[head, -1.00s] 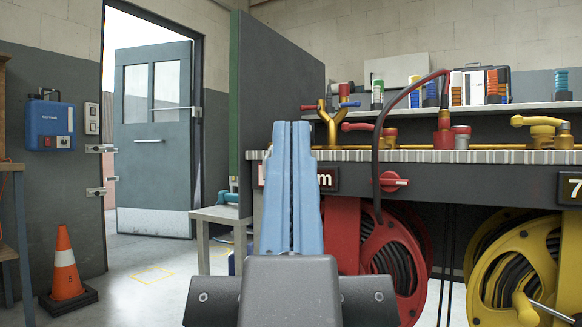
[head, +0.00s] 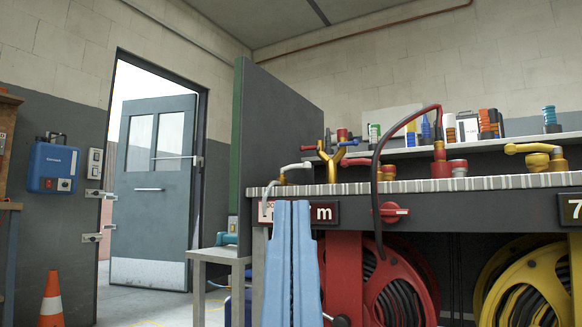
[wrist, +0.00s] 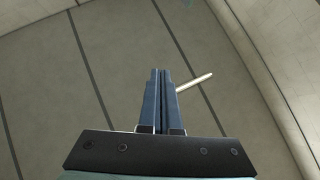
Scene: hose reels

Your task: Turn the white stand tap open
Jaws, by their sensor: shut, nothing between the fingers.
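The white stand tap (head: 297,166) stands at the left end of the bench top in the head view. It has a pale lever, a small brass body, and a pale curved spout hanging over the bench's front edge. My gripper (head: 291,204) points upward just below and in front of the tap, its blue fingers together and empty. The fingertips overlap the bench edge and sign in the picture; I see no contact with the tap. In the wrist view my gripper (wrist: 161,72) is shut, with a pale rod behind it that I cannot identify.
A brass Y-piece with red and blue levers (head: 330,158) stands right of the tap, then a red-levered tap (head: 357,161) and a yellow tap (head: 535,150). Red (head: 395,290) and yellow (head: 520,285) reels sit below.

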